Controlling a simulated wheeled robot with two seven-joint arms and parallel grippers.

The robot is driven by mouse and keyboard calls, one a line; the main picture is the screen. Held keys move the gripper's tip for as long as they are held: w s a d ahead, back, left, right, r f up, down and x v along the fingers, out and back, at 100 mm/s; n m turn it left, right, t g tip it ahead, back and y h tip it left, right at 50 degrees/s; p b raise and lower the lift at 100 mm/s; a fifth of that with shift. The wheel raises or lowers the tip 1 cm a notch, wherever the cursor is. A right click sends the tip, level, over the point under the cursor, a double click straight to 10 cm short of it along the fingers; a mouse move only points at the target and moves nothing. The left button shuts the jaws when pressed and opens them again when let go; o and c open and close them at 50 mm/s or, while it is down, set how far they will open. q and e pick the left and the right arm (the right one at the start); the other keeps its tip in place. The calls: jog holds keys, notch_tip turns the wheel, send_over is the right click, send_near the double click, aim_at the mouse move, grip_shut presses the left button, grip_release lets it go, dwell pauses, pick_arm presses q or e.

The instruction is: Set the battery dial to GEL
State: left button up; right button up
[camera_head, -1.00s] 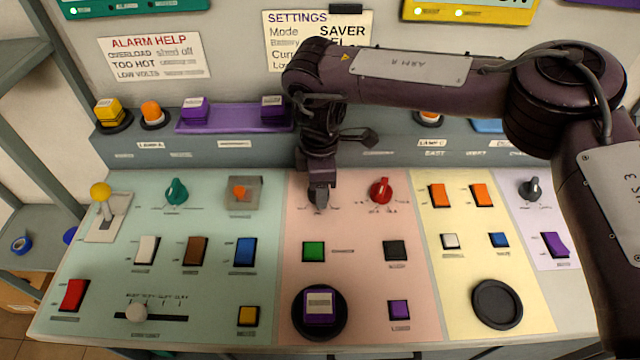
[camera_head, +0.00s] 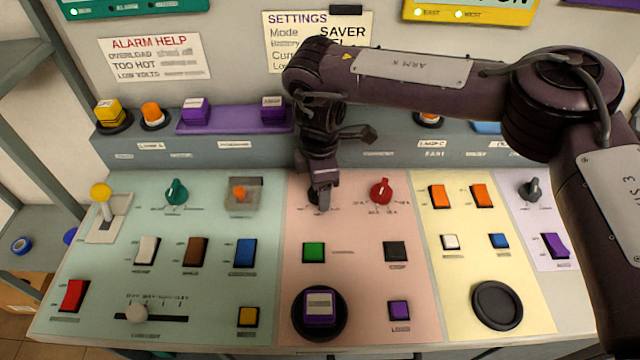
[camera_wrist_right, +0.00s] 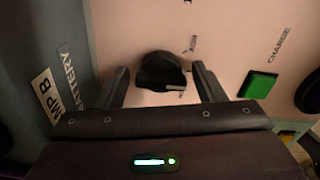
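The black battery dial (camera_wrist_right: 160,72) sits on the pink panel section. In the head view the dial (camera_head: 312,199) is mostly hidden behind my right gripper (camera_head: 323,192). In the right wrist view my right gripper (camera_wrist_right: 160,78) is open, with one finger on each side of the dial and gaps between fingers and knob. The word BATTERY shows on the grey ledge beside it. The dial's pointer setting and small markings are too unclear to read. My left gripper is not in view.
A red dial (camera_head: 381,191) stands close right of my gripper, with a green button (camera_head: 313,252) below. My right arm partly covers the settings note (camera_head: 290,30).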

notch_tip(320, 180, up, 8)
jog(key=shift+f+b, duration=0.1)
jog(key=shift+b, duration=0.25)
dwell(0.5)
